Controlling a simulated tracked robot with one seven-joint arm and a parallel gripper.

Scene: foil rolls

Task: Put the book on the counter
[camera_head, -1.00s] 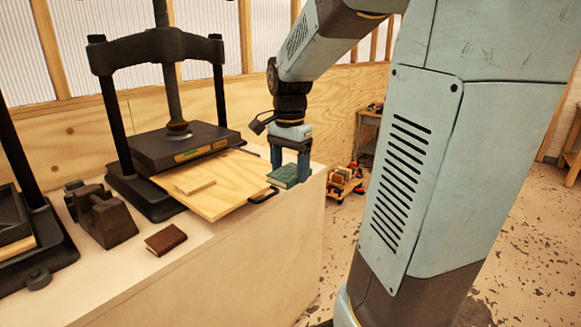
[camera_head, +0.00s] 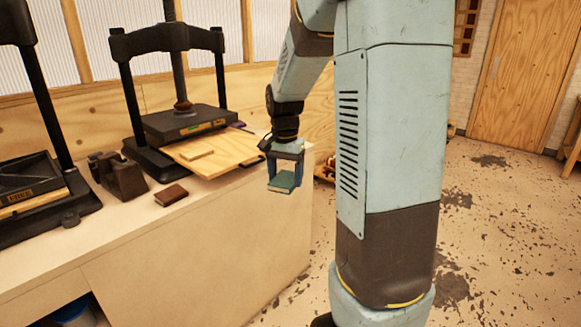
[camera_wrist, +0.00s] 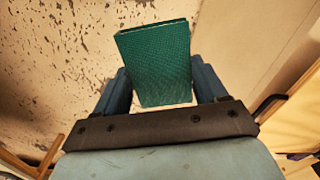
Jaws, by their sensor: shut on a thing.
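A green book (camera_head: 284,182) is between the fingers of my gripper (camera_head: 285,175), which is shut on it. In the wrist view the book (camera_wrist: 158,62) shows its textured green cover, with a blue finger of my gripper (camera_wrist: 160,88) on each side. The pale counter (camera_head: 215,235) runs from the left to the middle of the head view. The book hangs by the counter's right end. The wrist view shows speckled floor behind it and a pale surface to the right.
A small brown book (camera_head: 171,195) lies on the counter. A black press (camera_head: 185,125) with a wooden board (camera_head: 215,155) stands behind, and a dark iron block (camera_head: 120,175) is left of it. Speckled floor (camera_head: 500,230) is open at right.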

